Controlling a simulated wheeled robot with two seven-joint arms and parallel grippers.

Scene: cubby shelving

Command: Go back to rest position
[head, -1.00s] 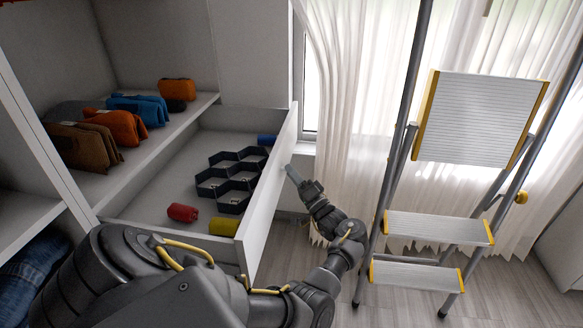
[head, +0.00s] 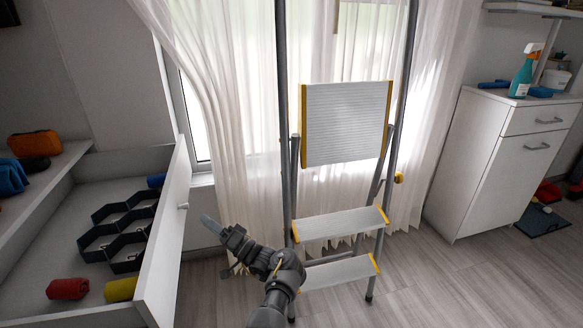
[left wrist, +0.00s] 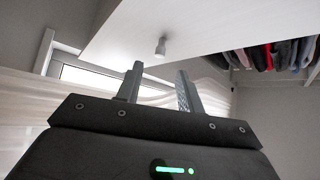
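My left gripper (head: 212,226) is in front of the open drawer (head: 166,245), just right of its front panel, and looks empty. In the left wrist view the two fingers of this gripper (left wrist: 158,88) stand apart with nothing between them. The drawer's small round knob (head: 183,206) is close beyond the fingertips. The knob also shows in the left wrist view (left wrist: 161,46), apart from the fingers. My right gripper is not in view.
The drawer holds a black hexagonal organizer (head: 112,241) and red (head: 68,289) and yellow (head: 120,289) rolls. A stepladder (head: 340,224) stands right of my left arm, before white curtains (head: 240,120). A white cabinet (head: 490,170) stands at right, with open floor before it.

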